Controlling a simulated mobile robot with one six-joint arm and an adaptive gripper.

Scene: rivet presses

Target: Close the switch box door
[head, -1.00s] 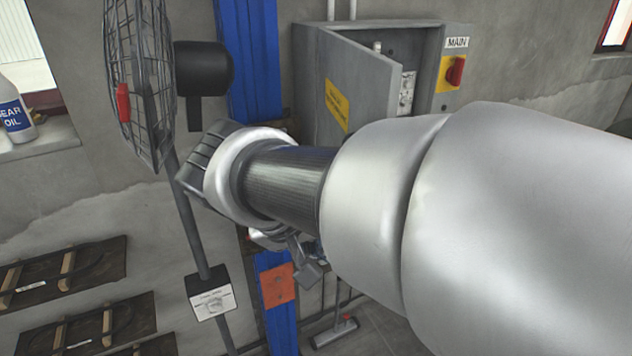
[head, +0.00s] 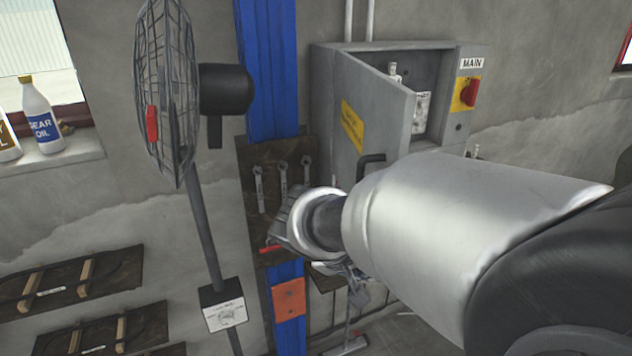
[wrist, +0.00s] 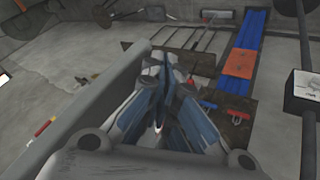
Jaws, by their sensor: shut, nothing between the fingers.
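The grey switch box (head: 447,95) is on the wall in the head view, right of the blue post. Its grey door (head: 385,105) stands open, swung out to the left, with a yellow label (head: 352,126) and a dark handle (head: 371,161) near its lower free edge. The box interior shows through the gap. My gripper (wrist: 167,70) is shut and empty in the wrist view. In the head view my wrist is below and left of the door, apart from the handle in the picture; my arm hides part of the area below the box.
A caged fan (head: 168,95) on a stand is left of my wrist. Behind it are a blue post (head: 268,70) and a dark board with wrenches (head: 283,182). A long grey slanting surface (wrist: 95,115) lies close left of my gripper in the wrist view; I cannot tell what it is.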

